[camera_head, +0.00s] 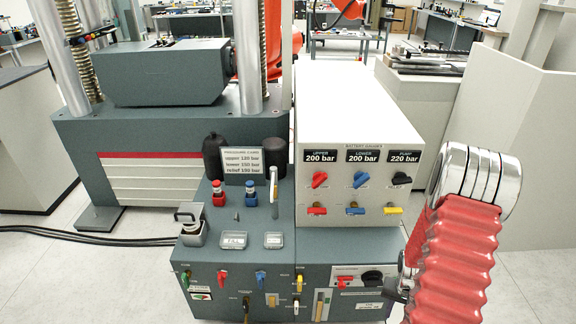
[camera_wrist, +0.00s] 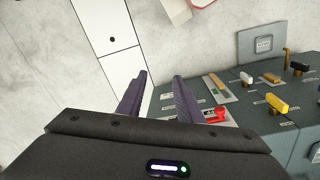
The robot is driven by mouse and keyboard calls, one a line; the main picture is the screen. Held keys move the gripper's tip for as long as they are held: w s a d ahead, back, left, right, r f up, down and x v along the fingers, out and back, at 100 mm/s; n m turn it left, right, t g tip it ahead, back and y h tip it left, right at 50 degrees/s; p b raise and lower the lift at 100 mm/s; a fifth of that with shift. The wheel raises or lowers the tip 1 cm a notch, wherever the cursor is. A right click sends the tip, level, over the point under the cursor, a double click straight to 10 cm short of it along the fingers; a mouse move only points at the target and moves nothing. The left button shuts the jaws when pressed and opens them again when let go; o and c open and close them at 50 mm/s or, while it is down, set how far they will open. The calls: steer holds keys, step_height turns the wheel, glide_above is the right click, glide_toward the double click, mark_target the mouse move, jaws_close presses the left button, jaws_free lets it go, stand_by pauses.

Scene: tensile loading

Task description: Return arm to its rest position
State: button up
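My arm (camera_head: 458,255) shows at the right of the head view, with a red ribbed sleeve and polished metal rings, in front of the grey cabinet. In the wrist view my gripper (camera_wrist: 159,77) has its two dark fingers apart with nothing between them. Pale floor and a white panel show past the fingertips. The cabinet's front (camera_wrist: 262,117) lies to the right of the fingers. In the head view the arm hides most of the gripper.
The grey control cabinet (camera_head: 238,285) carries coloured levers and valves. The white gauge box (camera_head: 347,215) stands on it, close to the arm's left. A testing machine (camera_head: 170,120) stands behind. A white partition (camera_head: 535,150) is at right. Black cables (camera_head: 90,238) cross the floor at left.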

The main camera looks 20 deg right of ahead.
steer(key=s+a+r+n+t, duration=0.1)
steer(key=a+r+n+t, duration=0.1)
steer(key=a+r, duration=0.8)
steer(key=s+a+r+n+t, duration=0.2)
steer(key=a+r, duration=0.9)
steer(key=r, duration=0.8)
steer(key=s+a+r+n+t, duration=0.1)
steer(key=a+r+n, duration=0.3)
steer(key=a+r, duration=0.6)
step_height(320, 180, up, 5)
steer(key=shift+s+a+f+t+y, duration=0.15)
steer(key=shift+s+a+t+y, duration=0.15)
steer(key=shift+a+t+y, duration=0.15)
steer(key=shift+c, duration=0.5)
